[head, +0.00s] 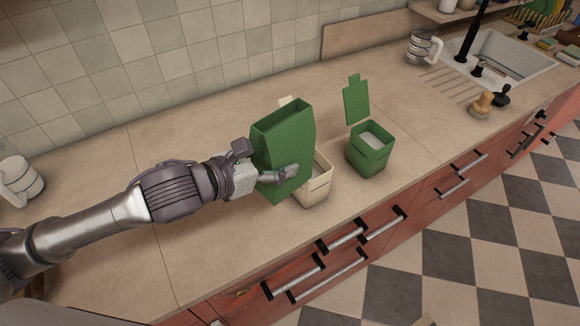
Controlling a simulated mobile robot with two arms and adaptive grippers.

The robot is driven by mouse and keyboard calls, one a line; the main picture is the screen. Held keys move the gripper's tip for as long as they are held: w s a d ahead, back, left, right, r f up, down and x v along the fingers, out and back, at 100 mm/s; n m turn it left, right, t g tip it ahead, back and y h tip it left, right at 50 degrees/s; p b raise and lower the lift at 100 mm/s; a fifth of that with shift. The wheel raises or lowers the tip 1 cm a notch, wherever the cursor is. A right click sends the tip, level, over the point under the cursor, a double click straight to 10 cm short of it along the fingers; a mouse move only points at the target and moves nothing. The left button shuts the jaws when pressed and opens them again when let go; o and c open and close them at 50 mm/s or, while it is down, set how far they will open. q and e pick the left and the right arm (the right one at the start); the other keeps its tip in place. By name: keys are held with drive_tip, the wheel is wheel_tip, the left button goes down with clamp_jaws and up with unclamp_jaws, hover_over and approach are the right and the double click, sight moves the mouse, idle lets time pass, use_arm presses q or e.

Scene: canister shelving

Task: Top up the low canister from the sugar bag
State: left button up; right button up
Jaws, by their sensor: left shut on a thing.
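My left gripper (272,172) is shut on a tall green bag (284,142) and holds it upright. The bag's top is open, and its contents cannot be made out. A cream canister (316,187) stands on the counter just right of and partly behind the bag, which hides much of it; some white shows inside. A green canister (369,158) stands farther right, apart from the bag, with white contents (376,138) visible inside. A green lid-like panel (356,101) rises behind it. My right gripper is not in view.
A white mug-like jar (18,182) stands at the far left, another (424,47) at the back. A brush (482,106) lies near the sink.

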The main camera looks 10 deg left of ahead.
use_arm(q)
drive_tip(key=shift+a, duration=0.75)
drive_tip(key=shift+s+a, duration=0.1)
drive_tip(key=shift+s+a+f+g+p, duration=0.15)
drive_tip(key=shift+s+g+p, duration=0.2)
drive_tip(key=shift+p, duration=0.5)
drive_tip(key=shift+a+f+g+y+p, duration=0.1)
drive_tip(key=shift+f+g+y+p, duration=0.15)
drive_tip(key=shift+f+y+p, duration=0.1)
drive_tip(key=shift+f, duration=0.15)
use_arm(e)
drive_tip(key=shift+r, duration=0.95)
